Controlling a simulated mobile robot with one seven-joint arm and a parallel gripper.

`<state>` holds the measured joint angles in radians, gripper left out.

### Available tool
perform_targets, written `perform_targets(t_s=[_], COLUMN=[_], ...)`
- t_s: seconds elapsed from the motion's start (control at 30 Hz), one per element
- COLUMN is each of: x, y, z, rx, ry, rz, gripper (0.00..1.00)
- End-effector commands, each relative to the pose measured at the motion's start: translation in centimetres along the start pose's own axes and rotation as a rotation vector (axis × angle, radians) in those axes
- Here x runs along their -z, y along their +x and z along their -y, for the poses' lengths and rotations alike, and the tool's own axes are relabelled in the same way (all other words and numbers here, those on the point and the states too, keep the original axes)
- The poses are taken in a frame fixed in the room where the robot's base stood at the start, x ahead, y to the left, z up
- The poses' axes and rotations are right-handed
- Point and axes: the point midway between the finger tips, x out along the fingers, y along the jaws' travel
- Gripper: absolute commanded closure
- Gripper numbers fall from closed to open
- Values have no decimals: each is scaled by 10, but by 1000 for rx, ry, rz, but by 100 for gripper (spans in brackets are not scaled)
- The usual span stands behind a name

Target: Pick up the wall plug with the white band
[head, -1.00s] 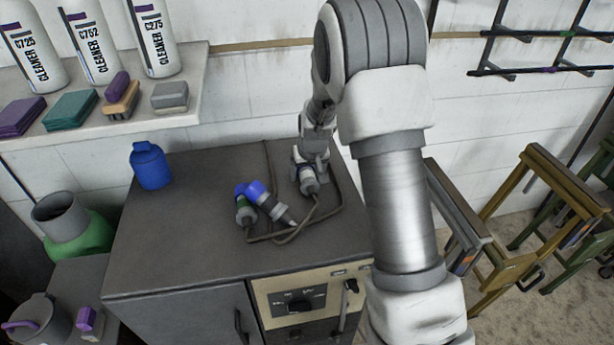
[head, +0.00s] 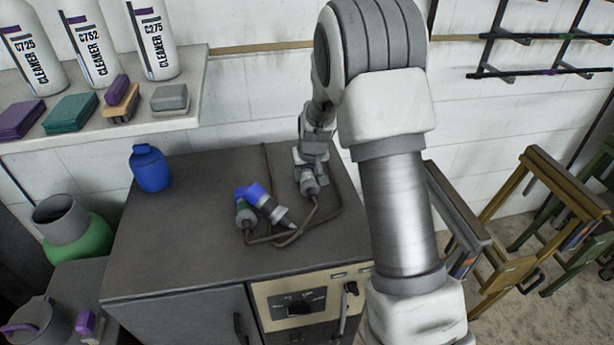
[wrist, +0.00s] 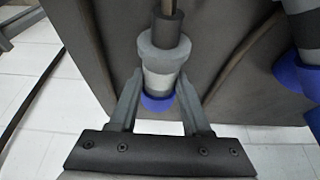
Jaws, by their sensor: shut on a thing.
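The wall plug with the white band (wrist: 158,80) sits between the two fingers of my gripper (wrist: 158,97) in the wrist view. It has a grey collar, a white band and a blue end, and its cable runs up out of the picture. In the head view, my gripper (head: 311,160) is over the back right of the cabinet top, shut on this plug (head: 310,187); the fingers hide its blue end. I cannot tell whether the plug is clear of the top. A plug with a green band (head: 245,216) and another blue-ended plug (head: 268,207) lie to its left.
The dark cabinet top (head: 180,235) carries the tangled cables (head: 290,237) and a blue bottle (head: 151,168) at the back left. A wall (head: 260,95) stands close behind. Wooden trestles (head: 555,190) stand to the right. The left part of the top is clear.

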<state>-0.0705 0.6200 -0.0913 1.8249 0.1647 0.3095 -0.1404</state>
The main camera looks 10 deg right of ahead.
Motion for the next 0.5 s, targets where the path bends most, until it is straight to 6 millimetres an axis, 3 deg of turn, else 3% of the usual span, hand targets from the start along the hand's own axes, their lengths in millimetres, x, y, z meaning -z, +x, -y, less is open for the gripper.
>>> perform_targets(t_s=[0.27,0.5], x=[17,16], y=[-37,-70], z=[0,-53], rx=[1,-2], ry=[0,7], rz=[-7,-5], gripper=[100,100])
